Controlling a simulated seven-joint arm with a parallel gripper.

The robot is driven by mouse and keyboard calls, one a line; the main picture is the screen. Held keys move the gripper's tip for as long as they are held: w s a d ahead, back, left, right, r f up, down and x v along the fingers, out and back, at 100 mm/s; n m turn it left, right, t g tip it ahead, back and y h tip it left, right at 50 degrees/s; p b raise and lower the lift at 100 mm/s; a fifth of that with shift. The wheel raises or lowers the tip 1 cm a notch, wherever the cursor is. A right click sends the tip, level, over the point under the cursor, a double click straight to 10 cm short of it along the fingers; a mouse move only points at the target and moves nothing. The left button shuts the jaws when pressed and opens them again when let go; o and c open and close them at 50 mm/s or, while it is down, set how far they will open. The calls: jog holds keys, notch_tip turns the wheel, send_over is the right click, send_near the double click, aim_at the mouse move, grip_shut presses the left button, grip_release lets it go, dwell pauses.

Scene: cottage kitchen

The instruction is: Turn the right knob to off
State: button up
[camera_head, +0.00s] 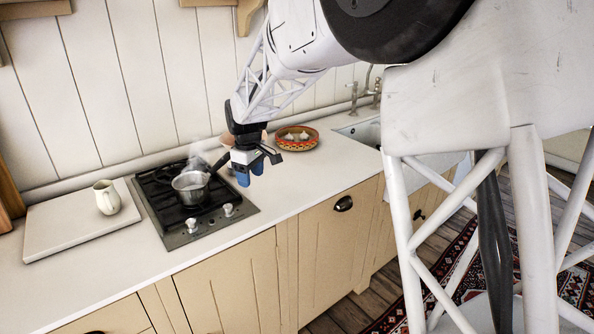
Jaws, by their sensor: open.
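The stove (177,222) is a dark hob with a steel front strip, set in the white counter. The right knob (228,209) and the left knob (191,225) are pale and stand on that strip; their settings are too small to read. A steaming metal pot (190,192) sits on the hob, its dark handle pointing up and right.
A white board (70,235) with a cream jug (107,197) lies left of the hob. A patterned bowl (297,138) holding pale items stands behind and right of my gripper. The sink (365,133) is farther right.

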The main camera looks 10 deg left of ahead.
jog(key=s+d+r+m, duration=0.1)
jog(key=s+d+r, duration=0.2)
jog(key=d, duration=0.4)
jog(key=s+d+r+m, duration=0.2)
jog(key=s+d+r, duration=0.1)
jog(key=d, duration=0.4)
jog(key=shift+s+t, duration=0.3)
jog(key=shift+s, duration=0.05)
jog(key=shift+d, duration=0.1)
jog(key=s+d+r+m, duration=0.2)
jog(key=s+d+m, duration=0.1)
jog(key=s+d, duration=0.45)
jog(key=s+d+r+m, duration=0.2)
jog(key=s+d, duration=0.5)
jog(key=d, duration=0.1)
jog(key=s+d+f+m, duration=0.2)
jog(key=s+d, duration=0.3)
jog(key=s, duration=0.5)
jog(key=s+d+f+m+t, duration=0.1)
jog(key=s+d+f+m, duration=0.2)
jog(key=s+d, duration=0.3)
jog(key=s+m, duration=0.1)
jog(key=s, duration=0.2)
jog(key=shift+s+d+t, duration=0.15)
jog(key=shift+s+t, duration=0.15)
jog(key=shift+s, duration=0.05)
